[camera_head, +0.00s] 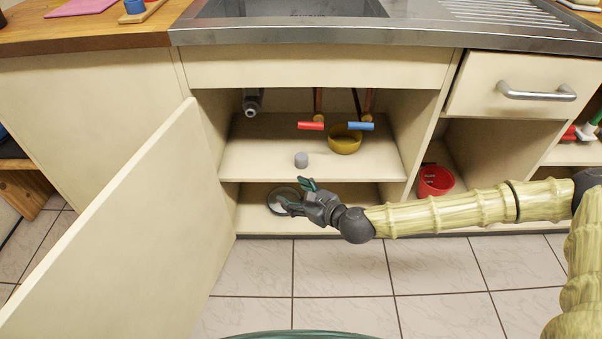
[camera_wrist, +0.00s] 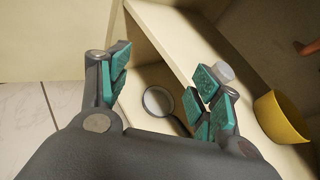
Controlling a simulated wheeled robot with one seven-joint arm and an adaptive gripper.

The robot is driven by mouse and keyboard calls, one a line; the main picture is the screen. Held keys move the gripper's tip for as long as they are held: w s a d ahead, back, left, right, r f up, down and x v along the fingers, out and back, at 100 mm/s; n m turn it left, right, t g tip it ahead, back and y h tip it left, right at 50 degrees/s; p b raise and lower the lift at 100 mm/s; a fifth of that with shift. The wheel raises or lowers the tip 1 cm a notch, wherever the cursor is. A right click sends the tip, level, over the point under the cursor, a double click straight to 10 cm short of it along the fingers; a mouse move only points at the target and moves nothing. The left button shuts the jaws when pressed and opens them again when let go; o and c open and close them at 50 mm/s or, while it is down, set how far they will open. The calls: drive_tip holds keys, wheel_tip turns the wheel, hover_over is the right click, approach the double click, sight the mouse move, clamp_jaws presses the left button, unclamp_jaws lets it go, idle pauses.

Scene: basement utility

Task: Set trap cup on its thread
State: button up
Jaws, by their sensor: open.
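A small grey cup (camera_head: 301,160), which looks like the trap cup, stands on the upper shelf inside the open sink cabinet. It also shows in the wrist view (camera_wrist: 224,72), just beyond the right finger. A dark drain pipe (camera_head: 252,103) with a paler end hangs at the upper left of the cabinet; its thread is too small to make out. My gripper (camera_head: 297,197) is open and empty, in front of the cabinet and lower in the picture than the cup. Its teal finger pads (camera_wrist: 164,86) stand wide apart in the wrist view.
A yellow bowl (camera_head: 345,141) stands right of the cup, below red (camera_head: 311,126) and blue (camera_head: 361,126) valve handles. A round pan-like item (camera_wrist: 158,102) lies on the lower shelf. The open door (camera_head: 130,235) bounds the left side. A red bucket (camera_head: 435,181) stands right.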

sight(305, 160)
drive_tip(key=w+d+r+m+t+b, duration=0.1)
drive_tip(key=w+d+m+t+b, duration=0.25)
drive_tip(key=w+d, duration=0.4)
drive_tip(key=shift+m+g+h, duration=0.25)
drive_tip(key=shift+g+h, duration=0.15)
drive_tip(key=shift+g, duration=0.05)
drive_tip(key=x, duration=0.3)
drive_tip(key=b+x, duration=0.1)
drive_tip(key=x, duration=0.1)
drive_tip(key=shift+w+a+r, duration=0.2)
drive_tip(key=shift+a+r, duration=0.05)
drive_tip(key=shift+a, duration=0.05)
drive_tip(key=shift+f+b+x, duration=0.2)
drive_tip(key=shift+b+x, duration=1)
drive_tip(key=shift+x, duration=1.45)
drive_tip(key=shift+d, duration=0.15)
drive_tip(key=c, duration=1.1)
